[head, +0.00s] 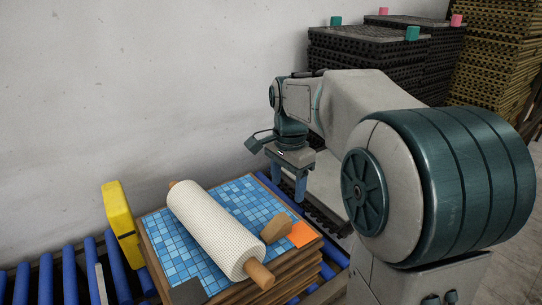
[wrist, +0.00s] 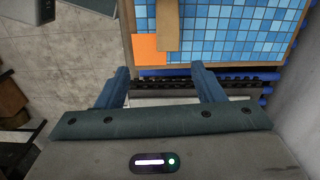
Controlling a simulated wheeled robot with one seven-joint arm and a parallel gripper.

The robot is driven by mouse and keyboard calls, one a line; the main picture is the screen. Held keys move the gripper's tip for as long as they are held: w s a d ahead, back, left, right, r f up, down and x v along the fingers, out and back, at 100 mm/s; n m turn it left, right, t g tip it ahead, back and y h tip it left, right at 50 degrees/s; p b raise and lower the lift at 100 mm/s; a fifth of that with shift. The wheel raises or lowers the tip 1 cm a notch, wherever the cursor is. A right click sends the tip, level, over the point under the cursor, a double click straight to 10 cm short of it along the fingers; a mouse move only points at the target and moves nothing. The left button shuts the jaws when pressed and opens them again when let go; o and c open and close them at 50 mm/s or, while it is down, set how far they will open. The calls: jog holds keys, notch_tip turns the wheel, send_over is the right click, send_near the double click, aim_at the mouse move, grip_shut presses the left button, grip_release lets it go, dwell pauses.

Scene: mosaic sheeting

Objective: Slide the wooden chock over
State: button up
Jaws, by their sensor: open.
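The wooden chock (head: 276,228) is a small brown wedge on the blue mosaic sheet (head: 240,200), at the right end beside an orange square (head: 300,235). It lies close to a white mesh roll (head: 213,228) on a wooden rod; I cannot tell whether they touch. In the wrist view the chock (wrist: 167,25) shows at top centre, partly over the orange square (wrist: 148,48). My gripper (head: 288,193) is open and empty, beyond the board's edge and apart from the chock. Its two blue fingers (wrist: 163,80) show in the wrist view with the chock ahead of them.
The board (head: 290,262) rests on a wooden stack on a conveyor of blue rollers (head: 68,275). A yellow block (head: 121,210) stands at its left. A dark grey square (head: 188,291) lies on the near corner. Dark stacked trays (head: 365,60) stand behind my arm.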

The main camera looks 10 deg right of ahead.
aim_at(284, 217)
jog(key=shift+m, duration=0.4)
jog(key=f, duration=0.4)
jog(key=w+f, duration=0.1)
jog(key=f, duration=0.8)
jog(key=shift+w+f+p, duration=0.2)
jog(key=shift+w+p, duration=0.1)
jog(key=shift+p, duration=0.05)
jog(key=c, duration=1.1)
